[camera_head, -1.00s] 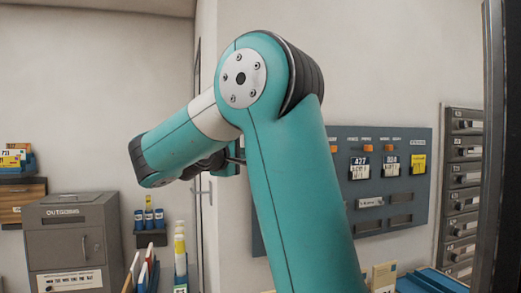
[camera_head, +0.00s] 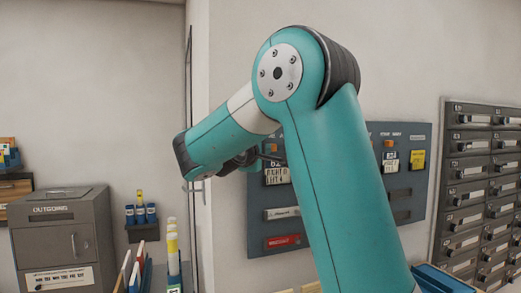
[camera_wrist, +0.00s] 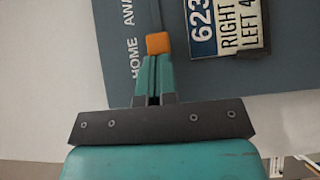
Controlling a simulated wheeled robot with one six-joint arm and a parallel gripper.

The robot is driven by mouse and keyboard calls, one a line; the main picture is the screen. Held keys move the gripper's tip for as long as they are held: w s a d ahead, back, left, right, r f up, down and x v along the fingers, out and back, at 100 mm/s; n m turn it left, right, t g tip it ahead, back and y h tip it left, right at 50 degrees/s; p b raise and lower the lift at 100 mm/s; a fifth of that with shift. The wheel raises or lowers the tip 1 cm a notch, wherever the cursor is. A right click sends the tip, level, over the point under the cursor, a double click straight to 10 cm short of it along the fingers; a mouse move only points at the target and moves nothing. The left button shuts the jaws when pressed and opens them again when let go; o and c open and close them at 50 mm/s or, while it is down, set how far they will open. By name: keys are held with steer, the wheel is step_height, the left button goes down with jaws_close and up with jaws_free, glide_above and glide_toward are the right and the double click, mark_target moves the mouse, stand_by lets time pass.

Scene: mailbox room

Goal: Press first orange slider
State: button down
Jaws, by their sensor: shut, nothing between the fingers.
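An orange slider (camera_wrist: 158,43) sits on the blue-grey wall board (camera_wrist: 115,50), by the printed words HOME and AWAY. My gripper (camera_wrist: 154,62) is shut and empty, with its teal fingertips right at the slider's lower edge in the wrist view. I cannot tell whether they touch. A card (camera_wrist: 228,28) reading 623, RIGHT, LEFT 4 hangs to the right of the slider. In the head view the board (camera_head: 262,226) is partly hidden behind my arm, and another orange slider (camera_head: 389,143) shows above the cards on its right.
A bank of dark mail drawers (camera_head: 482,195) is on the right. A red label (camera_head: 284,241) is low on the board.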

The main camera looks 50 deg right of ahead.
steer(key=shift+w+a, duration=0.15)
steer(key=s+d, duration=0.2)
steer(key=d, duration=0.1)
steer(key=s+d, duration=0.1)
steer(key=shift+d, duration=0.4)
